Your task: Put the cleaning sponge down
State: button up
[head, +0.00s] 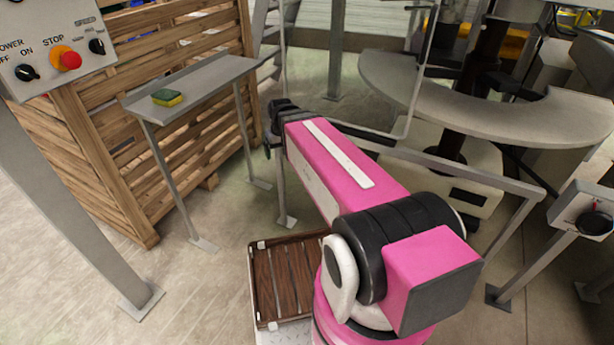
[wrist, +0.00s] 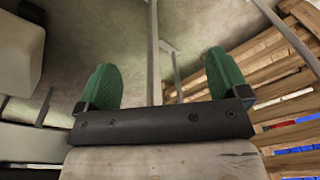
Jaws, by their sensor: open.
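The cleaning sponge (head: 167,97), yellow with a green side, lies on a narrow grey metal shelf table (head: 208,78) at the left of the head view. My gripper (wrist: 160,62) is open in the wrist view, with its two green fingers wide apart and nothing between them. In the head view my arm's dark far end is to the right of the sponge and clear of it; the fingers cannot be made out there. The sponge is not visible in the wrist view.
A wooden slatted crate (head: 125,160) stands behind the shelf table. A control box (head: 55,45) with a red stop button is at upper left. A curved grey counter (head: 480,112) and a metal frame stand at right. A brown slatted tray (head: 255,280) is low beside my arm.

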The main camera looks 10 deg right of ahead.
jog(key=s+d+f+m+g, duration=0.1)
jog(key=s+d+f+m, duration=0.1)
jog(key=s+d+f, duration=0.4)
jog(key=s+d, duration=0.2)
jog(key=shift+s+f+h, duration=0.15)
jog(key=shift+s+h, duration=0.15)
jog(key=shift+s, duration=0.1)
jog(key=shift+a, duration=0.1)
dwell(0.5)
